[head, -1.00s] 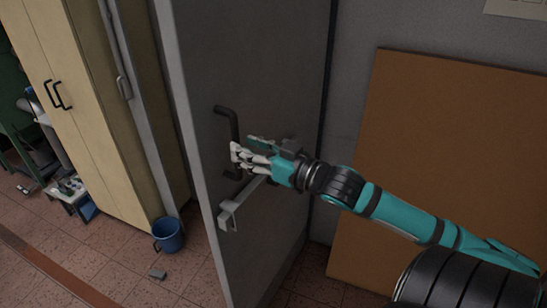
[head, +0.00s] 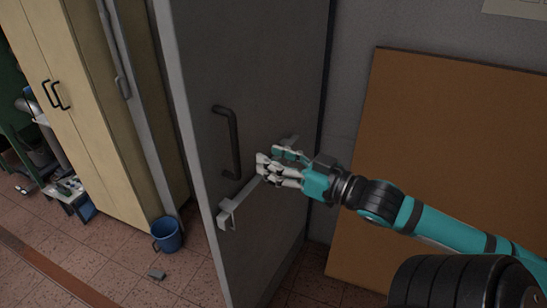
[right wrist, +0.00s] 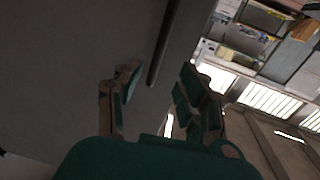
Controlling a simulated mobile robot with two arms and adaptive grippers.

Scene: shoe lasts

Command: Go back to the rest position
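My right gripper (head: 268,166) is in front of the grey door (head: 262,75), to the right of its dark bar handle (head: 232,143) in the head view. Its fingers are spread and nothing is between them; it is apart from the handle. In the right wrist view the two finger sides of the gripper (right wrist: 160,95) stand apart, with the dark handle (right wrist: 163,45) beyond them. My left gripper is in neither view.
A light metal latch bar (head: 240,199) runs across the door below the handle. A brown board (head: 455,150) leans on the wall at right. A beige cabinet (head: 75,100) and a blue bucket (head: 167,236) stand at left. The tiled floor between is mostly clear.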

